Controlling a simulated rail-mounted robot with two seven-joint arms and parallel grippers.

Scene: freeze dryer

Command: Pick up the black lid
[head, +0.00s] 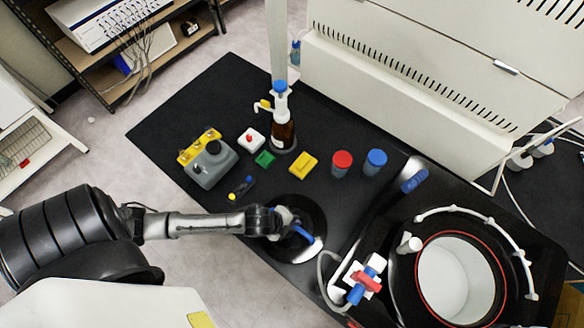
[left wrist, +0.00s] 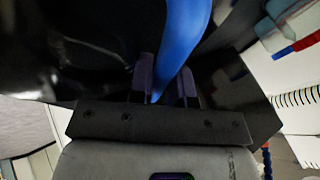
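The black lid (head: 314,214) is a round, dark disc near the front edge of the black table, with a curved blue handle (head: 303,234) on top. My left gripper (head: 288,220) is over the lid in the head view and hides part of it. In the left wrist view, the blue handle (left wrist: 181,40) runs between the two close-set fingers of the left gripper (left wrist: 164,84), which look shut on it. The dark lid surface (left wrist: 60,50) fills the upper left there. I cannot tell whether the lid touches the table. My right gripper is not in view.
The freeze dryer's open round chamber (head: 455,280) stands at the right, with a red-and-blue valve (head: 365,280) beside it. A brown dispenser bottle (head: 284,132), a red-topped jar (head: 342,163), a blue-topped jar (head: 375,162) and a grey device (head: 211,164) stand behind the lid.

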